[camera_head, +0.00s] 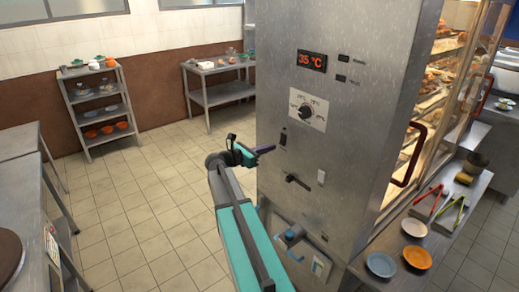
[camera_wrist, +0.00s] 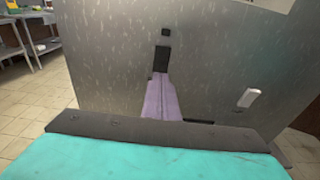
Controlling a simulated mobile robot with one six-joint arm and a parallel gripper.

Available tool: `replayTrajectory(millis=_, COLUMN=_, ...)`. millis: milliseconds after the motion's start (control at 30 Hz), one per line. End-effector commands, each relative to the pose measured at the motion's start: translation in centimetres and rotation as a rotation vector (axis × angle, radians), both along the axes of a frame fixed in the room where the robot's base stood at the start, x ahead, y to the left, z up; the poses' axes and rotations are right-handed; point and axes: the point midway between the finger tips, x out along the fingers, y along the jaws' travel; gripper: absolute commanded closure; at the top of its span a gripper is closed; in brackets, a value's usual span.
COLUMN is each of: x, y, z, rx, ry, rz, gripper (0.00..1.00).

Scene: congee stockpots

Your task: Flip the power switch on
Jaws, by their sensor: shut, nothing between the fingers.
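A steel cabinet (camera_head: 340,120) fills the middle of the head view. A narrow black switch (camera_head: 283,138), likely the power switch, is on its front, left of and below the dial (camera_head: 306,111). In the wrist view the switch (camera_wrist: 162,56) is straight ahead, just beyond my fingertips. My gripper (camera_head: 273,148) is shut and empty, with its purple fingers (camera_wrist: 160,76) pointing at the cabinet front just below the switch. The fingers hide the switch's lower edge in the wrist view. I cannot tell whether they touch it, or which way it is set.
A red display (camera_head: 312,61) reads 35 °C. Below the switch are a black lever (camera_head: 297,181) and a white plate (camera_head: 321,176), which also shows in the wrist view (camera_wrist: 249,97). A blue-handled valve (camera_head: 290,238) sits lower down. Tiled floor (camera_head: 150,200) left of the cabinet is free.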

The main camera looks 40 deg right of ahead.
Motion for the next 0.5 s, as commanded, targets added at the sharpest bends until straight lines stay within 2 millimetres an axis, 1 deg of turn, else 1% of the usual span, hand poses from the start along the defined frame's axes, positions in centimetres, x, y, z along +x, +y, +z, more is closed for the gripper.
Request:
replayTrajectory(millis=33, x=0.0, y=-0.9, z=0.1, rx=0.000, ry=0.001, rz=-0.003, gripper=1.00)
replayTrajectory(millis=200, x=-0.2, y=-2.8, z=-0.2, rx=0.000, ry=0.001, rz=-0.002, gripper=1.00)
replayTrajectory(millis=333, x=-0.3, y=-3.5, z=-0.3, rx=0.000, ry=0.001, rz=0.000, gripper=1.00)
replayTrajectory(millis=500, x=-0.3, y=-3.8, z=-0.5, rx=0.000, ry=0.001, rz=0.000, gripper=1.00)
